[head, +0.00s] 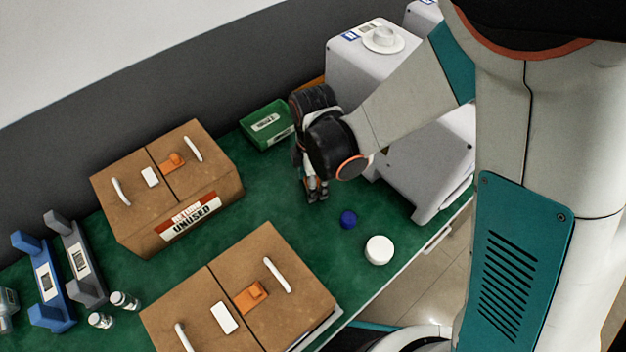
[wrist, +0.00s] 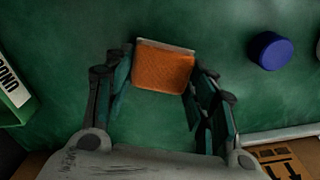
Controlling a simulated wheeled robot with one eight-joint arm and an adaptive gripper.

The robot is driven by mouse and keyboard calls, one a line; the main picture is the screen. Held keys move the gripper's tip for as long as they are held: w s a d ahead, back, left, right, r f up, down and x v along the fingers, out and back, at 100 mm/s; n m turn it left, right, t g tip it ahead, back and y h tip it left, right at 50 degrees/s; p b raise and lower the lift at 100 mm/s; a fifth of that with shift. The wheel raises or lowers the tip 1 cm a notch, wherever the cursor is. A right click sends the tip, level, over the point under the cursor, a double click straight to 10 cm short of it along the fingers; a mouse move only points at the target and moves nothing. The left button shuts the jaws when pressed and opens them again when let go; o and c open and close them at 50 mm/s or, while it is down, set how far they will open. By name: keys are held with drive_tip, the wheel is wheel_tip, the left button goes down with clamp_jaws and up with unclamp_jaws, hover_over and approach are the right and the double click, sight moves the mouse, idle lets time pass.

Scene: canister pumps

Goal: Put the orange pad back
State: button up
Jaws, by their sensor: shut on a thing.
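The orange pad (wrist: 164,70) sits between the fingertips of my gripper (wrist: 165,75) in the wrist view, a textured orange block with a pale far edge. The gripper is shut on it from both sides. In the head view my gripper (head: 316,190) points down, low over the green table, between the green box and the blue cap. The pad is mostly hidden there by the fingers. I cannot tell whether the pad touches the table.
A blue cap (head: 348,219) and a white round lid (head: 379,250) lie right of the gripper. A green box (head: 267,124) stands at the back. Grey pump housings (head: 425,165) stand at right. Cardboard boxes, one marked unused (head: 168,190), another nearer (head: 240,290), stand left and front.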

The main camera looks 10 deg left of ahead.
drive_tip(key=o, duration=1)
wheel_tip(320, 180, up, 12)
drive_tip(key=p, duration=0.4)
drive_tip(key=shift+p, duration=0.35)
drive_tip(key=shift+r, duration=0.1)
